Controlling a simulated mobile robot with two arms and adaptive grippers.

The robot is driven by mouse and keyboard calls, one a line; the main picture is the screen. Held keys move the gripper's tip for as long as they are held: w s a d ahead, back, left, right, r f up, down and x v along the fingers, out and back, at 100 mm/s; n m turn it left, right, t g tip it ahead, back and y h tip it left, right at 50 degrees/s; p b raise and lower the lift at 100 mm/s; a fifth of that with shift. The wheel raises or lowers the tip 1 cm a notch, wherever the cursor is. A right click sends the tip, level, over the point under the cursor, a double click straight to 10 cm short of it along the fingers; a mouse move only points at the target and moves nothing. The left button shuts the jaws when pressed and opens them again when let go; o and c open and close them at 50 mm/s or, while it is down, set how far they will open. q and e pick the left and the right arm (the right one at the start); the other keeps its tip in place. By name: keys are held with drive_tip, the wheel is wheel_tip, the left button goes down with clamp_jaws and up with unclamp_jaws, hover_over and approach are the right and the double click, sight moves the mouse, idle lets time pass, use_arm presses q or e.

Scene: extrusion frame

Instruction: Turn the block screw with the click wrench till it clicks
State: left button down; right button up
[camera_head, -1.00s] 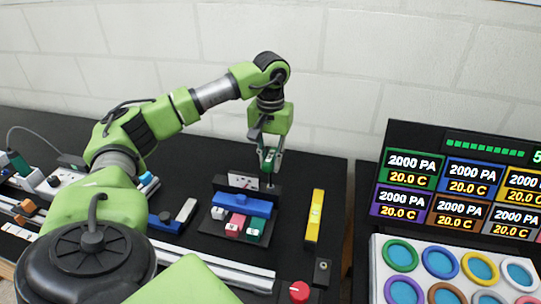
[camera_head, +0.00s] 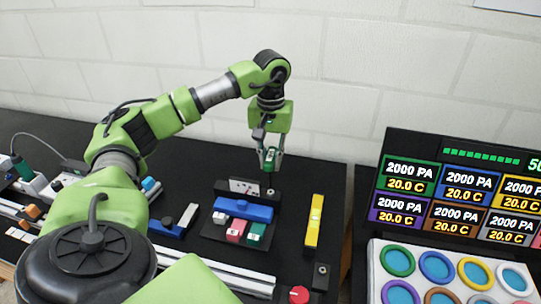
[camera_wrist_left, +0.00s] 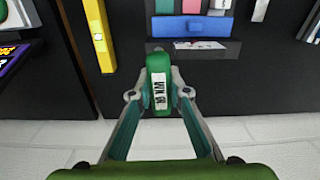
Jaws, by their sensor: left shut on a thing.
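My left gripper (camera_head: 270,163) is shut on a green tool with a white label, which I take to be the click wrench (camera_wrist_left: 160,85). It is held upright between the two fingers, at the back right of a dark stand (camera_head: 222,226). A blue block (camera_head: 243,209) lies across the stand, in front of a pale labelled plate (camera_head: 243,187). In the left wrist view the tool's far end is close to the stand's edge, beside the blue block (camera_wrist_left: 192,26). I cannot make out the block screw or whether the tool touches it. My right gripper is not in view.
White, pink (camera_head: 236,230) and green pieces sit at the stand's front. A yellow bar (camera_head: 314,221) lies to its right, and a red knob (camera_head: 299,294) is at the front. Pale rails (camera_head: 235,276) run along the front. A display panel (camera_head: 455,190) stands at the right.

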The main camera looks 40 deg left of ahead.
use_arm(q)
drive_tip(key=shift+w+r, duration=0.1)
drive_tip(key=shift+r, duration=0.05)
drive_tip(key=shift+r+p, duration=1.15)
drive_tip(key=shift+r, duration=0.4)
drive_tip(key=shift+f, duration=0.1)
drive_tip(key=n, duration=0.4)
drive_tip(key=shift+r+n, duration=0.2)
drive_tip(key=shift+n, duration=0.1)
drive_tip(key=n, duration=0.4)
drive_tip(key=shift+d+r, duration=0.1)
drive_tip(key=shift+r, duration=0.05)
drive_tip(key=n, duration=0.5)
drive_tip(key=shift+r+n, duration=0.1)
drive_tip(key=shift+n, duration=0.2)
drive_tip(key=n, duration=0.4)
drive_tip(key=shift+r, duration=0.1)
